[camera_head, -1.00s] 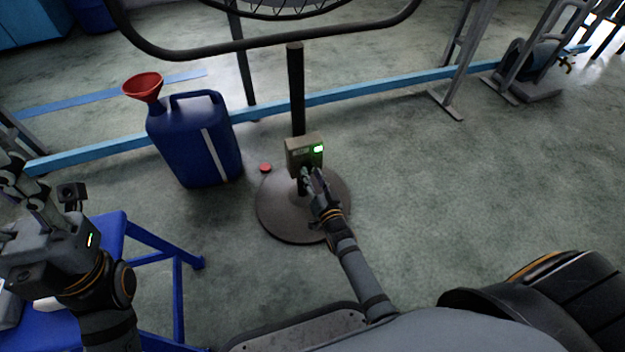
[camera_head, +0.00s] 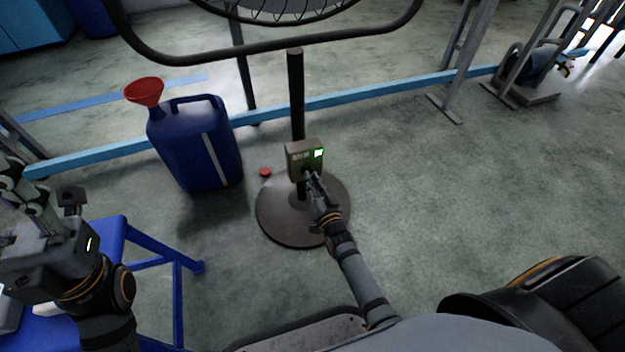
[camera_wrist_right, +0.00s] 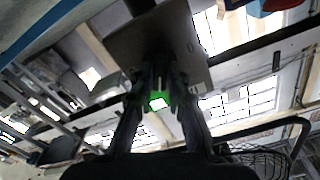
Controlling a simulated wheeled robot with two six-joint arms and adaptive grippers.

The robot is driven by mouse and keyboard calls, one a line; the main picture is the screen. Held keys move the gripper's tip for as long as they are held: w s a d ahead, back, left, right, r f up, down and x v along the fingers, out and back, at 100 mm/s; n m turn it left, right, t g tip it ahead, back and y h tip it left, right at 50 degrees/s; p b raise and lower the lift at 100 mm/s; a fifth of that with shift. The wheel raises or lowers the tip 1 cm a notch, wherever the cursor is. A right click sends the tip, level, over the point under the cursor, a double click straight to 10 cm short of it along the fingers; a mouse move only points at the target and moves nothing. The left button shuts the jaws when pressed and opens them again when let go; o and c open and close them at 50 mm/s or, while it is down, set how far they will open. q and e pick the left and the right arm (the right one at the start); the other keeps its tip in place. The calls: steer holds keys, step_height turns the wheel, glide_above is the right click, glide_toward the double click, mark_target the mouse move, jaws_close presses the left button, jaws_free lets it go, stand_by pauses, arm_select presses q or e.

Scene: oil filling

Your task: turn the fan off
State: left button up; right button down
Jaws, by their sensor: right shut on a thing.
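The fan's grey control box (camera_head: 297,149) is on the dark pole (camera_head: 296,92) above its round base (camera_head: 277,225). A bright green light (camera_head: 318,153) is lit at its upper right. My right gripper (camera_head: 310,179) reaches the lower front of the box, its fingers shut on the switch there, which they hide. In the right wrist view, the fingers (camera_wrist_right: 158,85) point at the dark face of the box (camera_wrist_right: 195,50), with the green light (camera_wrist_right: 158,101) between them. My left gripper (camera_head: 22,185) is at the left edge, away from the fan; its fingertips are unclear.
A blue jerrycan (camera_head: 195,150) with a red funnel (camera_head: 144,92) stands left of the fan. A blue stool (camera_head: 180,262) is below my left arm.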

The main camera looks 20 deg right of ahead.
steer(key=n+p, duration=0.5)
steer(key=n, duration=1.8)
steer(key=shift+a+f, duration=0.1)
steer(key=shift+n, duration=0.3)
stand_by(0.3)
steer(key=c, duration=1.3)
jaws_free()
steer(key=s, duration=1.2)
steer(key=shift+d, duration=0.2)
